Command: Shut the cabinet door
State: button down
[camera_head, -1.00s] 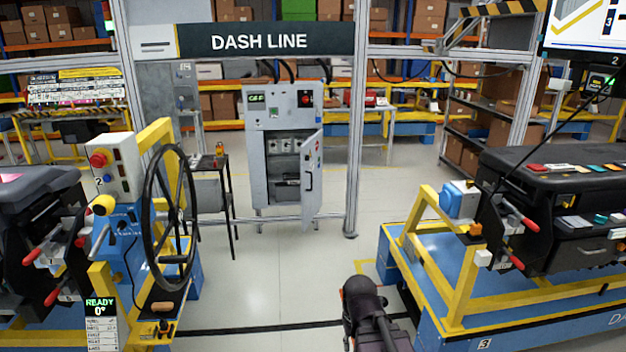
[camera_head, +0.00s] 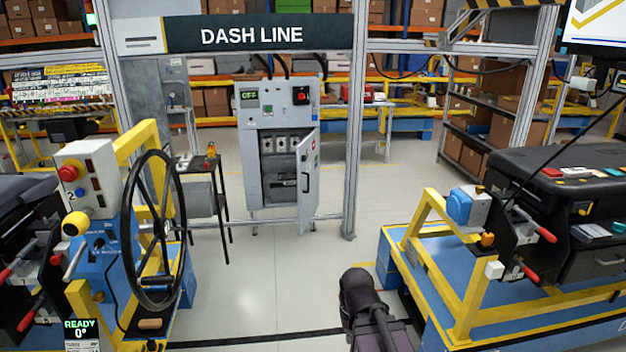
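A grey control cabinet (camera_head: 250,140) stands on legs under the DASH LINE sign, straight ahead and some way off. Its door (camera_head: 307,190) is hinged on the right and stands open, swung out toward me. The door has a dark vertical handle and a small red mark near its top. Pale and dark components show inside the cabinet. Part of my arm (camera_head: 365,305) shows at the bottom centre, far from the cabinet. My gripper's fingers are not in view.
A black steering wheel (camera_head: 153,230) on a yellow and blue rig stands at left. A dashboard on a blue and yellow cart (camera_head: 480,320) stands at right. A small black stand (camera_head: 210,165) is left of the cabinet, a metal post (camera_head: 349,130) right. Clear floor (camera_head: 270,270) lies between.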

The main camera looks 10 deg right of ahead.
aim_at(312, 181)
jog(key=z, duration=0.05)
jog(key=i, duration=3.45)
jog(key=u, duration=0.05)
